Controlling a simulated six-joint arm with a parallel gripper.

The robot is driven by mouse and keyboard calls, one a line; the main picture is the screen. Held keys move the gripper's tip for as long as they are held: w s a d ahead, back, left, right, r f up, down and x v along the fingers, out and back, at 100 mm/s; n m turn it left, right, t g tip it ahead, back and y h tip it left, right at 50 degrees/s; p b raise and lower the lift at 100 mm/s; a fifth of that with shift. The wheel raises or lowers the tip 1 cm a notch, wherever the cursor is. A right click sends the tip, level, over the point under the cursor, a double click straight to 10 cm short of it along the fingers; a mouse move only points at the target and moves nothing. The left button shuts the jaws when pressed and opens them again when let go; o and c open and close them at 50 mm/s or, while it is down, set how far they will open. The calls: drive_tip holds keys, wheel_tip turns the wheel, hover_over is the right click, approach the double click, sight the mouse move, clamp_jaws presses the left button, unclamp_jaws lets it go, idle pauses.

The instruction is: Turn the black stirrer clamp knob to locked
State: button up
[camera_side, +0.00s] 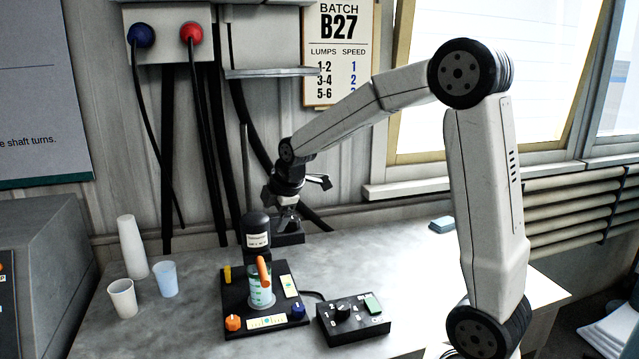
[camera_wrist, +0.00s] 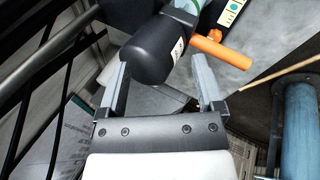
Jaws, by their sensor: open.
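The stirrer's black rounded motor head (camera_side: 256,228) stands over a clear beaker (camera_side: 262,292) on a black base plate (camera_side: 236,298). In the wrist view the head (camera_wrist: 155,50) fills the space between and beyond my open fingers. My gripper (camera_side: 287,220) points down, just right of and apparently behind the head; it also shows in the wrist view (camera_wrist: 159,63). Nothing is visibly held. An orange handle (camera_side: 264,272) sticks out at the front of the stirrer. I cannot clearly pick out the black clamp knob, and its setting is hidden.
A speed box (camera_side: 352,318) with a black dial stands right of the base plate, which carries an orange knob (camera_side: 233,323) and a blue knob (camera_side: 298,310). Several cups (camera_side: 131,247) stand at left. Cables and a shelf (camera_side: 270,72) are behind. The table's right side is mostly clear.

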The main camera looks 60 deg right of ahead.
sight(292, 219)
drive_tip(key=shift+w+d+r+n+g+y, duration=0.3)
drive_tip(key=shift+d+n+g, duration=0.45)
drive_tip(key=shift+d, duration=0.9)
drive_tip(key=shift+w+d+r+n+g+y, duration=0.3)
drive_tip(key=shift+d+n+g, duration=0.2)
drive_tip(key=shift+d+g, duration=0.85)
drive_tip(key=shift+w+d+r+n+g+y, duration=0.25)
drive_tip(key=shift+w+d+n+g, duration=0.3)
drive_tip(key=shift+d, duration=1.4)
drive_tip(key=shift+s+f, duration=0.15)
drive_tip(key=shift+f, duration=3.8)
clamp_jaws()
